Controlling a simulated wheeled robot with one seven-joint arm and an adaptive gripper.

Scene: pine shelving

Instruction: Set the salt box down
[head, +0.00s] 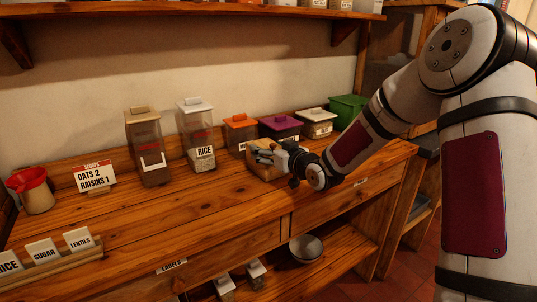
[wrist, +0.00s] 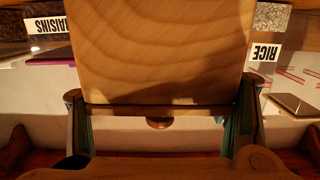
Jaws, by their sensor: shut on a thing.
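My gripper (head: 279,157) is over the right part of the wooden counter. It is shut on a pale wooden box, which I take to be the salt box (head: 259,172). The box is partly hidden behind the gripper in the head view. In the wrist view the box's broad wood-grained face (wrist: 160,45) fills the middle, with a finger at each side of its lower edge. No salt label shows. I cannot tell whether the box's base touches the counter.
The rice canister (head: 197,140) stands left of the box. Behind it are an orange-lidded canister (head: 240,130), a purple-lidded one (head: 280,127) and a white-lidded one (head: 318,122). The front middle counter is clear.

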